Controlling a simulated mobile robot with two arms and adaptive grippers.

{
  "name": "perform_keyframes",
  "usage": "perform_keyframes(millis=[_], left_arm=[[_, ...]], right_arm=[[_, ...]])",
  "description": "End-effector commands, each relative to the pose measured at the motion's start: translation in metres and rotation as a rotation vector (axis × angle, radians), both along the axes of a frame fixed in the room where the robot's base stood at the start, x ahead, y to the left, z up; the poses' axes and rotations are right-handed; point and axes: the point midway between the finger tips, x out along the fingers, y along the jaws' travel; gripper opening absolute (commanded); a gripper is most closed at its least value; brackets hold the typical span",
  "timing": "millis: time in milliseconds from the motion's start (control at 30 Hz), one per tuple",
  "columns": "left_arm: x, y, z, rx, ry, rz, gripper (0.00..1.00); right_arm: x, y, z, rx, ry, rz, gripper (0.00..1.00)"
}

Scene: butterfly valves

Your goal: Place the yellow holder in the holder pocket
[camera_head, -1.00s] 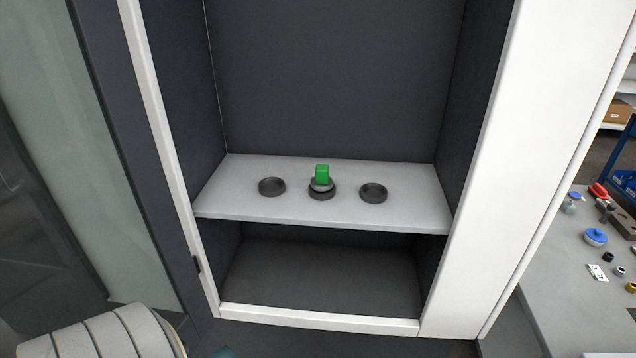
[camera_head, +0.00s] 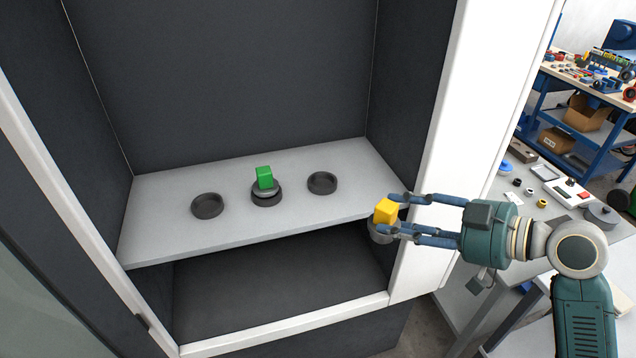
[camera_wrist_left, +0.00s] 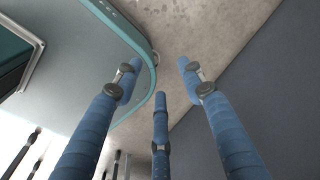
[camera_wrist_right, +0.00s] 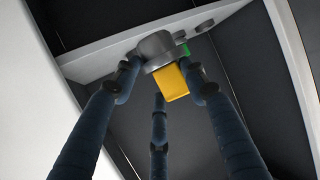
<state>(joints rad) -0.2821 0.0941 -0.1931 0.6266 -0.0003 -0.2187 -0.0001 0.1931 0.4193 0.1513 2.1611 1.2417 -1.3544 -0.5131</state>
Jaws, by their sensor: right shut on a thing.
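The yellow holder (camera_head: 385,212) has a yellow block on a round grey base. My right gripper (camera_head: 393,214) is shut on it, in front of the shelf's right end by the white cabinet post. The holder also shows between the fingers in the right wrist view (camera_wrist_right: 171,83). The shelf has an empty round left pocket (camera_head: 207,206) and an empty right pocket (camera_head: 322,183). A green holder (camera_head: 265,178) sits in the middle pocket (camera_head: 267,200). My left gripper (camera_wrist_left: 160,78) shows only in its wrist view, its fingers apart with nothing between them.
The grey shelf (camera_head: 165,235) spans the cabinet, with dark walls behind and beside it. The white post (camera_head: 425,170) stands close to the right gripper. A workbench (camera_head: 540,200) with small parts stands at the right. The space above the shelf is clear.

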Motion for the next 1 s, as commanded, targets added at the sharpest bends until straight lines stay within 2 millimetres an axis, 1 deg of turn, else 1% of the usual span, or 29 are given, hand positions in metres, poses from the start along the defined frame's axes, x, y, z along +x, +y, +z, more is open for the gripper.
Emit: perform_keyframes(millis=[33, 100, 167, 233, 333, 400, 500, 600, 700, 800, 900, 967, 1000], left_arm=[[-0.007, -0.012, 0.003, -0.014, 0.008, -0.001, 0.4], [-0.016, -0.025, 0.004, -0.027, 0.019, -0.004, 0.4], [-0.024, -0.032, 0.005, -0.036, 0.029, -0.006, 0.4], [-0.031, -0.035, 0.007, -0.039, 0.039, -0.005, 0.4], [-0.034, -0.029, 0.01, -0.032, 0.044, -0.005, 0.4], [-0.032, -0.019, 0.012, -0.02, 0.042, -0.006, 0.4], [-0.027, -0.005, 0.014, -0.005, 0.036, -0.004, 0.4], [-0.02, 0.001, 0.016, 0.002, 0.028, -0.001, 0.4], [-0.015, 0.001, 0.017, 0.002, 0.021, -0.001, 0.4], [-0.014, -0.004, 0.018, -0.004, 0.017, 0.001, 0.4], [-0.014, -0.012, 0.02, -0.014, 0.018, 0.002, 0.4], [-0.014, -0.017, 0.023, -0.019, 0.018, 0.002, 0.4], [-0.015, -0.02, 0.025, -0.022, 0.019, 0.001, 0.4]], right_arm=[[0.019, 0.011, 0.018, 0.005, -0.016, -0.003, 0.0], [0.042, 0.026, 0.032, 0.006, -0.017, -0.009, 0.0], [0.061, 0.039, 0.045, 0.007, -0.018, -0.019, 0.0], [0.084, 0.054, 0.062, 0.008, -0.019, -0.031, 0.0], [0.114, 0.076, 0.088, 0.01, -0.022, -0.056, 0.0], [0.134, 0.088, 0.106, 0.011, -0.024, -0.079, 0.0], [0.159, 0.102, 0.13, 0.012, -0.024, -0.118, 0.0], [0.177, 0.111, 0.151, 0.013, -0.024, -0.153, 0.0], [0.189, 0.116, 0.166, 0.014, -0.024, -0.182, 0.0], [0.196, 0.118, 0.174, 0.015, -0.022, -0.2, 0.0], [0.199, 0.119, 0.172, 0.016, -0.018, -0.208, 0.0], [0.2, 0.119, 0.164, 0.015, -0.015, -0.21, 0.0], [0.2, 0.119, 0.157, 0.015, -0.015, -0.21, 0.0]])
